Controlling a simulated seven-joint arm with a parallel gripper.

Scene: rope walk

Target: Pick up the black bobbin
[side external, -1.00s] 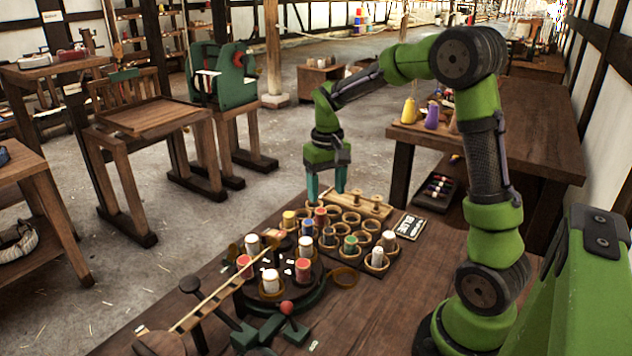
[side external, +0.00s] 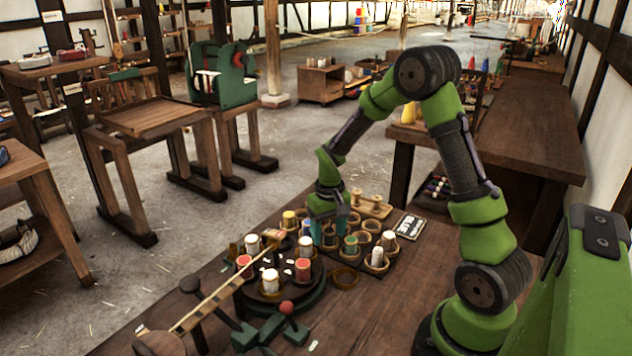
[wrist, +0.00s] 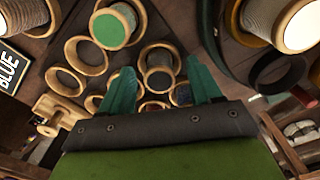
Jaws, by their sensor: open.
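My gripper (side external: 327,230) is low over the tray of ring-shaped wooden holders, its teal fingers among the bobbins; it hides part of them in the side view. In the wrist view my gripper (wrist: 161,84) is open and empty, its fingers apart. A bobbin with a dark grey end (wrist: 159,79) shows between the fingertips; it may be the black bobbin, but I cannot tell for sure.
A round dark stand (side external: 310,298) bearing several bobbins is in front of the tray, with a long wooden lever (side external: 212,302) to its left.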

